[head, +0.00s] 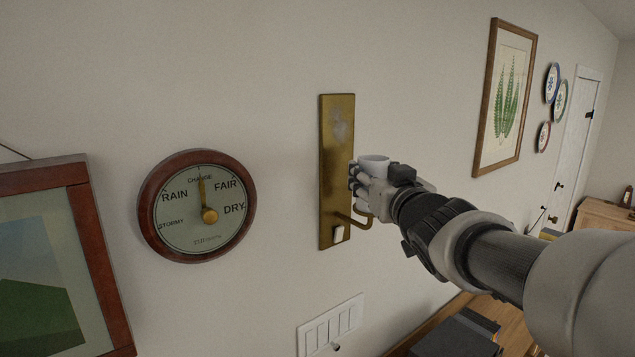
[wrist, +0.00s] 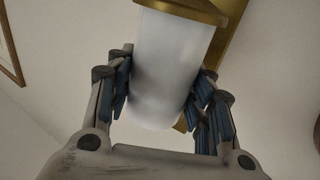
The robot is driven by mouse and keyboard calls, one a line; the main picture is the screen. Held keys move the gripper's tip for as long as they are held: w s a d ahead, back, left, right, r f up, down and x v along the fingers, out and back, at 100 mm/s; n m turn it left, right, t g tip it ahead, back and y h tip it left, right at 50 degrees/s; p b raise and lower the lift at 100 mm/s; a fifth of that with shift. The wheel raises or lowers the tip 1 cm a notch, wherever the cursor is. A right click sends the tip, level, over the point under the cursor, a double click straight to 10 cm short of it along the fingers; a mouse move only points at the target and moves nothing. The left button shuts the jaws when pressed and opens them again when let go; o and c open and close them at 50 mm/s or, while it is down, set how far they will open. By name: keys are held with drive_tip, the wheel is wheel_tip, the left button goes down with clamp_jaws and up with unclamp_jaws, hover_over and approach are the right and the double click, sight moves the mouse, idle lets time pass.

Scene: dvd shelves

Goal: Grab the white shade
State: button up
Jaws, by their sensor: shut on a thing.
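The white shade (wrist: 165,65) is a smooth whitish cylinder in the wrist view, with a brass fitting (wrist: 190,8) at one end. In the head view, the rim of the shade (head: 374,159) shows just above my gripper, and the rest is mostly hidden. It sits at a brass wall plate (head: 337,140) with a curved brass arm (head: 357,221) below. My gripper (head: 366,185) is shut on the shade. In the wrist view, the blue-padded fingers of my gripper (wrist: 163,90) are on both sides of the shade.
A round barometer (head: 198,230) and a framed picture (head: 45,290) hang to the left. A switch panel (head: 330,328) is below. A fern picture (head: 505,95), plates (head: 552,83) and a white door (head: 575,140) are to the right. A dark object (head: 455,335) lies at the bottom.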

drive_tip(key=shift+c, duration=0.4)
drive_tip(key=shift+r, duration=0.15)
wheel_tip(320, 180, up, 20)
drive_tip(key=p, duration=0.6)
drive_tip(key=shift+p, duration=0.35)
